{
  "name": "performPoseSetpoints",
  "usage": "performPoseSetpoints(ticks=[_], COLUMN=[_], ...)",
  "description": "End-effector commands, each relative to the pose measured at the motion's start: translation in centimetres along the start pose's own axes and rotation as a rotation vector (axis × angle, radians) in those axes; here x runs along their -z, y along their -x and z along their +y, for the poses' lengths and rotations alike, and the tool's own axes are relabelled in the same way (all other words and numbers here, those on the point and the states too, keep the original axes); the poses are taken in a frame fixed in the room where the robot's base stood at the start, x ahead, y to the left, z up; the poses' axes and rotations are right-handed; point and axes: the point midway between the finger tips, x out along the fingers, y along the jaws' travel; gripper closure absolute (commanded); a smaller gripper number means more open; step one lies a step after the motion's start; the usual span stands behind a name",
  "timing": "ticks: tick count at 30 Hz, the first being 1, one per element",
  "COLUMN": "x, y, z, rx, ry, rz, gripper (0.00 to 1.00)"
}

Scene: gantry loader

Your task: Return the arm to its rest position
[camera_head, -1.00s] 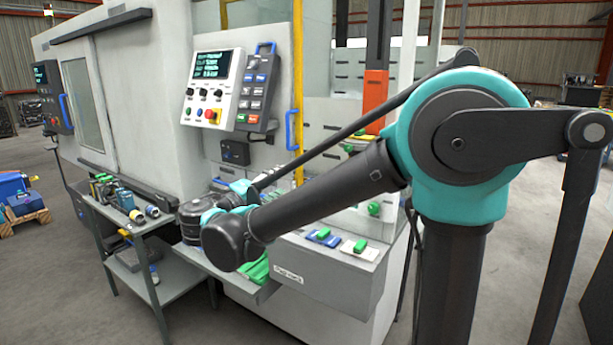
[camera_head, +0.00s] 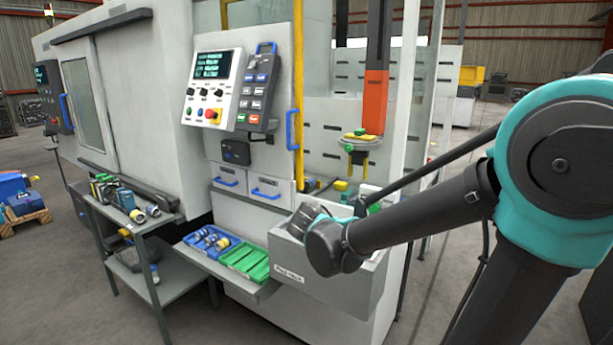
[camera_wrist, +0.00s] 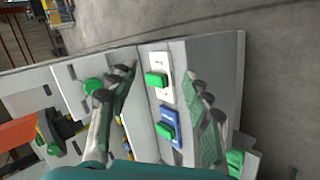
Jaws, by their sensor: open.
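My arm reaches in from the right in the head view, with its wrist in front of the grey labelled box (camera_head: 300,276). My gripper's fingers are hidden there by my own arm. In the wrist view my gripper (camera_wrist: 163,80) is open, its two fingers spread apart with nothing held between them. Beyond and between the fingers, a green block lies on a white plate (camera_wrist: 161,66) and another on a blue plate (camera_wrist: 176,142). I cannot tell how far below the fingertips they are.
The loader's orange gantry column (camera_head: 374,105) and control panel (camera_head: 212,88) stand behind the box. A blue tray (camera_head: 190,243) and a green tray (camera_head: 245,262) sit left of it. A loaded grey cart (camera_head: 180,275) stands further left. Open floor (camera_wrist: 290,110) shows at right in the wrist view.

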Motion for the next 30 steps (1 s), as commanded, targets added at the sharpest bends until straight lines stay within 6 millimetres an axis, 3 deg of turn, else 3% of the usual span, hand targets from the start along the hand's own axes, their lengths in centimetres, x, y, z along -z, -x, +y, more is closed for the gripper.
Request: performPoseSetpoints(ticks=[1, 6, 12, 19, 30], x=[-2.5, -8.7, -14.0, -16.3, -16.5], y=[-1.5, -4.2, -5.0, -4.5, -4.2], z=[-0.5, -3.7, -7.7, -10.5, -11.1], rx=[0.062, 0.280, 0.503, 0.652, 0.684], ry=[-0.039, -0.183, -0.395, -0.583, -0.624], rz=[-0.032, -0.090, -0.109, -0.087, -0.077], gripper=[0.51, 0.51, 0.51, 0.51, 0.51])
